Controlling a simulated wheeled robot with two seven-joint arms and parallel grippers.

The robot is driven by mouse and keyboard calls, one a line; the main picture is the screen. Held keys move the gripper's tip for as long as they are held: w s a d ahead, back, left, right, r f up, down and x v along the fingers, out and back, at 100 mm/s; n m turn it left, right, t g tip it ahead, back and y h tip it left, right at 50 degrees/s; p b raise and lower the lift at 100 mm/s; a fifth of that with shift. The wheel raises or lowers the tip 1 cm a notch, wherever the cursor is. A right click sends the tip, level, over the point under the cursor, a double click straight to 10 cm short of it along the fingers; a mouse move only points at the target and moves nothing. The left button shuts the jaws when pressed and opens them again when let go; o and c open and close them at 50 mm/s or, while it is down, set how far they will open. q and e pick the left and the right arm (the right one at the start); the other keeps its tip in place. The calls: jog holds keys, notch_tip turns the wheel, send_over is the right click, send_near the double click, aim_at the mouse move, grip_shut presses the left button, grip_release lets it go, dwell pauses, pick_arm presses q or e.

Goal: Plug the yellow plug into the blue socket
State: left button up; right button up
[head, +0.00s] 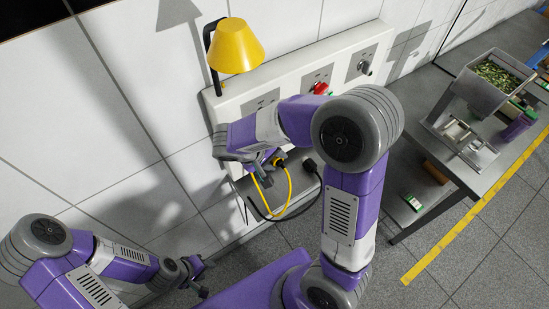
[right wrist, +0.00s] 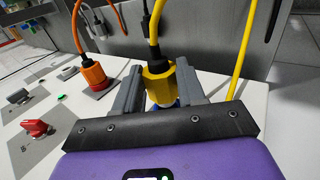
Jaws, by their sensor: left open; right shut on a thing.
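The yellow plug (right wrist: 158,86) sits between the two grey fingers of my right gripper (right wrist: 159,70), which is shut on it. Its yellow cable rises from the plug's back. A sliver of blue (right wrist: 173,105), apparently the blue socket, shows just below the plug; the rest is hidden, and I cannot tell whether the plug is inserted. In the head view my right gripper (head: 268,168) is low in front of the wall panel (head: 222,104), partly hidden by its arm. My left gripper (head: 205,278) is open and empty at the lower left, away from the panel.
An orange plug (right wrist: 95,76) stands in the panel beside my right gripper. A red knob (right wrist: 36,127) and a grey knob (right wrist: 18,97) are further left. A yellow lamp (head: 236,46) tops the panel. A metal table (head: 440,178) with a hopper (head: 490,88) stands at right.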

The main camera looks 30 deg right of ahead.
jog(key=shift+b, duration=0.3)
dwell(0.5)
jog(key=shift+w, duration=0.3)
dwell(0.6)
jog(key=shift+b, duration=0.3)
jog(key=shift+w+a+b, duration=0.1)
jog(key=shift+w+b, duration=0.85)
jog(key=shift+w, duration=0.1)
dwell(4.5)
jog(key=o, duration=1.2)
jog(key=shift+o, duration=0.2)
